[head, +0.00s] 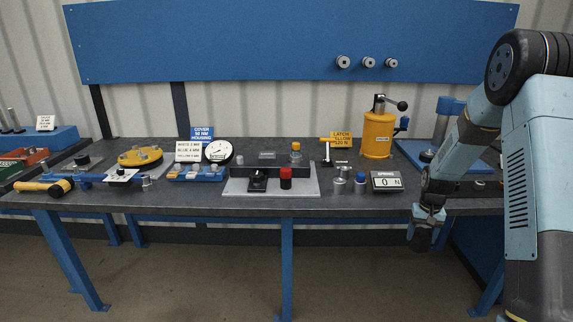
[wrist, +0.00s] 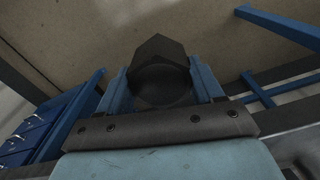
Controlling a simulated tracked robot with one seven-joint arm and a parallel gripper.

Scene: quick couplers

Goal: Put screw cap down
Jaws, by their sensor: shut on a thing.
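My gripper (head: 428,222) hangs at the right, in front of the bench's front edge and beyond the tabletop. It is shut on the screw cap (head: 420,240), a dark, nearly black piece below the fingers. In the wrist view the screw cap (wrist: 160,68) shows a faceted dark body with a round face, between the two blue fingers (wrist: 160,92).
The bench top (head: 210,200) holds a grey plate with a red-capped post (head: 286,178), small cylinders (head: 360,183), a spring readout (head: 387,181) and a yellow press (head: 378,135). Blue bench legs (head: 287,260) stand below. Bare tabletop shows along the front edge.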

